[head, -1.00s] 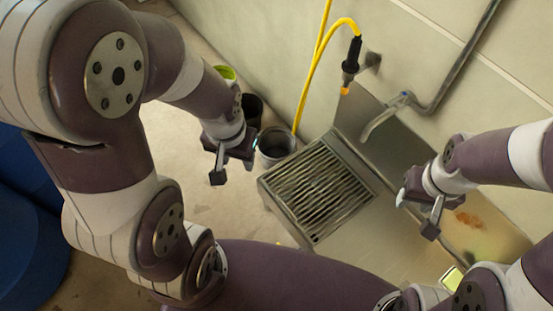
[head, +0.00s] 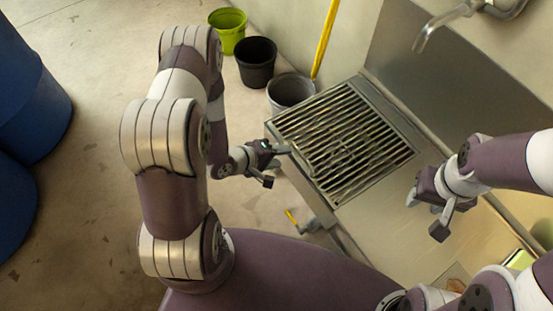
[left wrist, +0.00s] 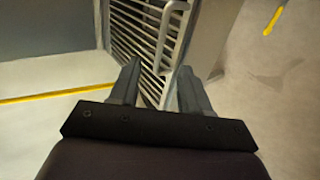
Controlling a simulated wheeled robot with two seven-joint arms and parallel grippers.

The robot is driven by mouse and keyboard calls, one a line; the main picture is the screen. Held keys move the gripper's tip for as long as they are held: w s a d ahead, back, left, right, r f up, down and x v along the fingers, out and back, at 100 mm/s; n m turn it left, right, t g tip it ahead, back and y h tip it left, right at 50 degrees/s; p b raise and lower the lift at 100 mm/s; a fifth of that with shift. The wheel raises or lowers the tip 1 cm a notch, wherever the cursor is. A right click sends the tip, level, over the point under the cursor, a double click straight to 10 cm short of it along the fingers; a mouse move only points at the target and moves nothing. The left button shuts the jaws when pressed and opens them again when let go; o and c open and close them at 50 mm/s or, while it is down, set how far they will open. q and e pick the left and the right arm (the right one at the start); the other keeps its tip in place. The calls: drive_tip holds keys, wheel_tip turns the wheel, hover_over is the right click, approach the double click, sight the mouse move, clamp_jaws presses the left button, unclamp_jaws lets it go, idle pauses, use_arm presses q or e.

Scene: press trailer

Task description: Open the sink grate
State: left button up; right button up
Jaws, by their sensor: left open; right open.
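The sink grate (head: 372,128), a slatted metal panel, lies flat and closed over the basin of the steel sink. In the left wrist view the grate (left wrist: 131,30) shows beyond the fingers, with a pale bent bar handle (left wrist: 163,40) across its slats. My left gripper (head: 276,166) is open and empty at the grate's left front edge. In the left wrist view its fingers (left wrist: 158,88) point toward the handle, which appears between and beyond the fingertips; I cannot tell the gap. My right gripper (head: 425,214) is open and empty, above the counter right of the grate.
A steel counter (head: 385,235) extends right of the grate, with a tap (head: 440,25) at the back. Green (head: 228,32), black (head: 256,65) and grey (head: 290,92) buckets stand behind left. Blue barrels (head: 25,95) stand far left.

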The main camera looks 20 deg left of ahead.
sight(300, 154)
use_arm(q)
drive_tip(key=b+x, duration=0.5)
drive_tip(key=x, duration=0.4)
drive_tip(key=shift+w+d+f+b, duration=0.1)
drive_tip(key=shift+w+f+b, duration=0.05)
drive_tip(key=shift+f+b, duration=0.25)
drive_tip(key=shift+w+d+f, duration=0.2)
drive_tip(key=shift+w+d, duration=0.05)
drive_tip(key=shift+w, duration=0.05)
drive_tip(key=shift+w, duration=0.1)
clamp_jaws()
